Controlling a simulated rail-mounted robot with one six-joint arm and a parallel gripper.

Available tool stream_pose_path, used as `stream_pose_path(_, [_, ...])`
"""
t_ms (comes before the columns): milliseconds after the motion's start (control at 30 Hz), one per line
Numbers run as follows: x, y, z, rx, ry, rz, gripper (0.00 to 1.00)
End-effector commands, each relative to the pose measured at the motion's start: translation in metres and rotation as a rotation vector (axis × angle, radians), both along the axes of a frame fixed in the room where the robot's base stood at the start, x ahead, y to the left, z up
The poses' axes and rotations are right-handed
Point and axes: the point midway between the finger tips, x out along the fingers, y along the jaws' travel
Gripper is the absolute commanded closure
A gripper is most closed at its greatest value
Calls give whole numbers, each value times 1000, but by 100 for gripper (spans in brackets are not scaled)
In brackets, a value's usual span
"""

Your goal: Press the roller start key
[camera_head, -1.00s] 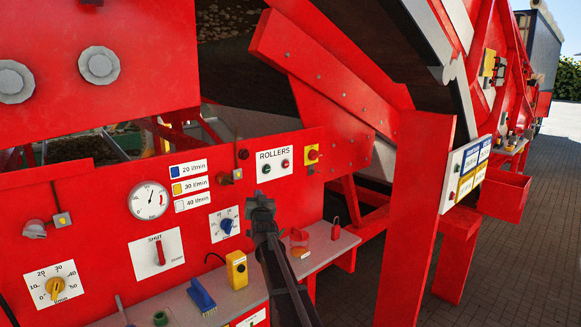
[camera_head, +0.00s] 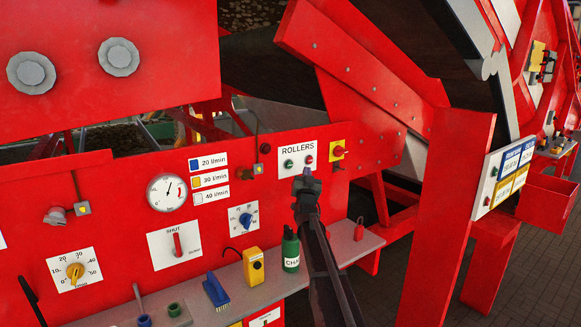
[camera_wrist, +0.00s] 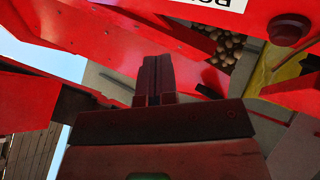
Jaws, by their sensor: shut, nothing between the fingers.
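The white ROLLERS panel (camera_head: 297,149) is on the red machine wall, with a green key (camera_head: 289,164) on its left and a red key (camera_head: 309,159) on its right. My gripper (camera_head: 307,175) is shut and empty. In the head view its tip appears just below the red key, right of and lower than the green key. I cannot tell whether it touches the panel. The wrist view shows the closed fingers (camera_wrist: 157,73) pointing toward the red structure, with part of a white lettered label (camera_wrist: 210,3) at the top edge. No key shows clearly there.
A yellow plate with a red knob (camera_head: 339,151) is right of the panel. Below, a grey shelf (camera_head: 340,250) holds a green bottle (camera_head: 291,250), a yellow box (camera_head: 254,267) and a blue brush (camera_head: 216,291). A blue dial (camera_head: 244,218) is lower left. A red post (camera_head: 440,220) stands right.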

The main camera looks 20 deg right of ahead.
Motion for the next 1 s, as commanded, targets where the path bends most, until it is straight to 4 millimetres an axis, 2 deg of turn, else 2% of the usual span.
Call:
stream_pose_path(200, [35,7,0,1,1,2,100])
stream_pose_path(433, [60,13,0,0,1,1,100])
stream_pose_path(600, [66,15,0,1,1,2,100])
stream_pose_path(1000, [66,15,0,0,1,1,100])
